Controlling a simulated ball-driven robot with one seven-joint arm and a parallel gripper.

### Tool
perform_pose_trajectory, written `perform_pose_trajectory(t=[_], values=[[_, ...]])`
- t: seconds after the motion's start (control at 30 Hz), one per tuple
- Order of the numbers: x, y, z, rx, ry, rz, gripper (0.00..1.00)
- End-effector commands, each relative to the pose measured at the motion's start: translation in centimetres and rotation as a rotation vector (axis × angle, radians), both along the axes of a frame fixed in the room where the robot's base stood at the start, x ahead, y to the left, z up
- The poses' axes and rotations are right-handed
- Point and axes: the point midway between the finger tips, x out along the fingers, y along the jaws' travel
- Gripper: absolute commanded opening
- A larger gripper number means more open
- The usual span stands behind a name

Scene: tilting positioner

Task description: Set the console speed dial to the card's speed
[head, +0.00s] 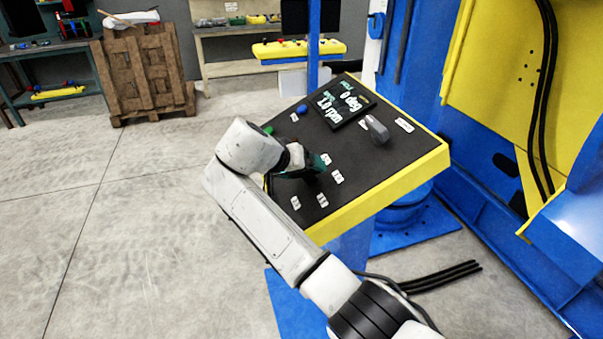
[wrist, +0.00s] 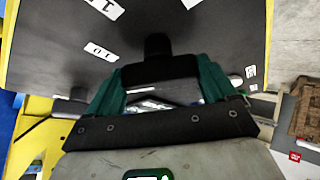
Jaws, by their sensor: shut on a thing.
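The sloped console (head: 395,150) has a black top with a yellow edge. My gripper (head: 314,170) is low over its near left part, with white number labels (head: 337,177) around it. In the wrist view my gripper's green fingers (wrist: 158,80) are shut on the black speed dial (wrist: 157,45), whose upper part shows between them. My gripper hides most of the dial in the head view, and its pointer cannot be made out. One label (wrist: 100,51) in the wrist view reads 10.
A grey knob (head: 376,130) stands right of the card, with a label beside it. A blue button (head: 302,109) is left of the card, and a green part (head: 268,130) shows near my wrist. A blue and yellow machine (head: 500,90) stands close on the right. Open floor lies left.

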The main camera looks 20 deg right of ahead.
Motion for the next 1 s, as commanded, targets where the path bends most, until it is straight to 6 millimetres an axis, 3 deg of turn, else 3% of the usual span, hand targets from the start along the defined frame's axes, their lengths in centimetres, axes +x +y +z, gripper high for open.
perform_pose_trajectory(t=[0.53,0.57,0.6,0.7,1.0], values=[[-0.01,0.02,-0.11,0.001,-0.008,-0.021,0.55],[-0.01,0.02,-0.11,0.001,-0.008,-0.021,0.87],[-0.01,0.02,-0.11,0.001,-0.008,-0.021,0.91],[0.00,0.02,-0.09,0.001,-0.009,-0.021,1.00],[-0.12,0.30,0.22,0.001,-0.011,-0.020,1.00]])
